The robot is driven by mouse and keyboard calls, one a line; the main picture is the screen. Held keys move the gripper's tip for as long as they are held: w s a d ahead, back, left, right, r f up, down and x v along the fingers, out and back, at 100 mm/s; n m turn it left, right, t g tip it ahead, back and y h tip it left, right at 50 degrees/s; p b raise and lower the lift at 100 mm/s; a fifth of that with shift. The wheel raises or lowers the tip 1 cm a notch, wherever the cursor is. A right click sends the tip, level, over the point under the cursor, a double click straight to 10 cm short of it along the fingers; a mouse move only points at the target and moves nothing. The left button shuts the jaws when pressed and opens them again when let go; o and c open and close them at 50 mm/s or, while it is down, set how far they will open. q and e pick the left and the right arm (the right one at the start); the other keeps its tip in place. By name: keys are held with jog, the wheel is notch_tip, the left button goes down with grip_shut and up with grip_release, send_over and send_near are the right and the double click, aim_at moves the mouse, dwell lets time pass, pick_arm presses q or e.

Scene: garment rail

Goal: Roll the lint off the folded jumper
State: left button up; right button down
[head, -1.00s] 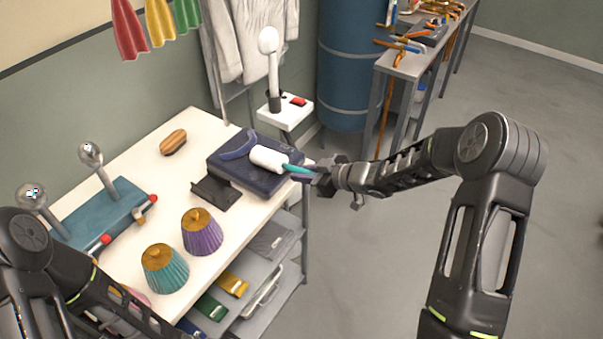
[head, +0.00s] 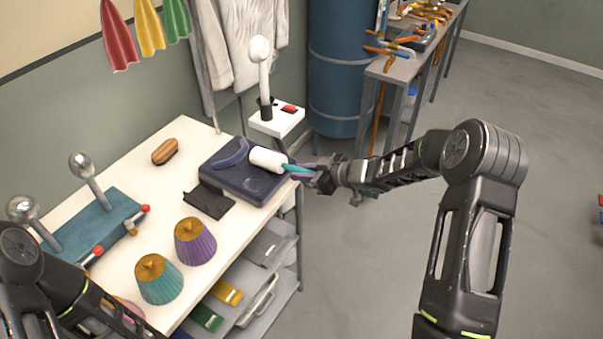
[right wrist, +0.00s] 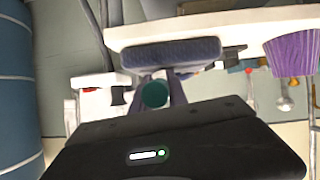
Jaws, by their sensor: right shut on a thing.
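The folded jumper (head: 232,180) is a dark navy slab on the white table, with a lighter blue curved band (head: 231,153) on top. It also shows edge-on in the right wrist view (right wrist: 170,53). My right gripper (head: 312,177) is shut on the teal handle of the lint roller, just off the jumper's right edge. The white roller head (head: 267,159) is over the jumper's back right part; I cannot tell whether it touches. The handle's teal end (right wrist: 154,93) shows between the fingers in the right wrist view. My left arm enters at lower left; its gripper is out of view. Lint is too small to see.
A black bracket-like piece (head: 208,201) lies in front of the jumper. Purple (head: 195,243) and teal (head: 159,281) ribbed cones, a brush (head: 165,151) and a blue stand (head: 100,228) share the white table (head: 135,185). A white stand (head: 277,119) is behind.

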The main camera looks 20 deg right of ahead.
jog(key=shift+d, duration=0.15)
jog(key=shift+w+d, duration=1.1)
jog(key=shift+d, duration=0.1)
jog(key=w+d, duration=0.2)
jog(key=shift+w+d+f, duration=0.1)
jog(key=shift+d, duration=0.25)
jog(key=shift+s+a, duration=1.1)
jog(key=shift+a, duration=0.25)
jog(key=shift+a, duration=0.1)
jog(key=shift+s+a+b, duration=0.35)
jog(key=shift+s+a, duration=0.8)
jog(key=shift+a, duration=0.1)
